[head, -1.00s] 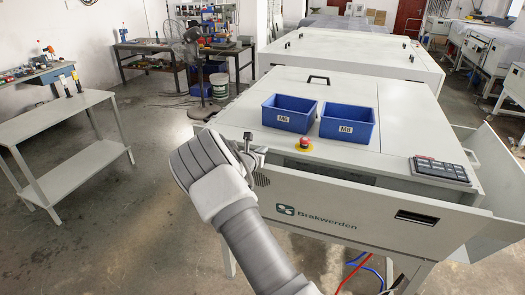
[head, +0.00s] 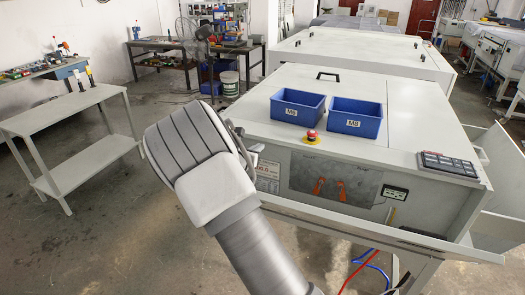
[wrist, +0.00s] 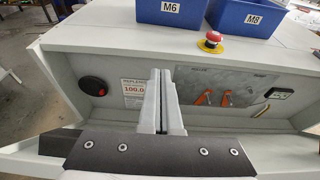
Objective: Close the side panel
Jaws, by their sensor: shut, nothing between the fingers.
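The side panel (head: 502,162) at the right end of the white machine (head: 400,98) stands open, leaning outward from the body. The long front panel (head: 400,238) is swung down, baring the machine's front face. In the wrist view, the lowered front panel (wrist: 285,152) spreads below and beside my gripper (wrist: 160,75). My gripper is shut and empty, its fingers pointing at the front face; whether they touch anything is unclear. In the head view, my arm hides most of the gripper. The right side panel is not clearly visible in the wrist view.
Blue bins M6 (head: 297,107) and M8 (head: 354,118), a red emergency button (head: 312,136) and a keypad (head: 447,166) sit on top. Orange-handled valves (head: 341,190) are exposed. A bench (head: 70,110) stands left. Red and blue hoses (head: 365,268) hang below.

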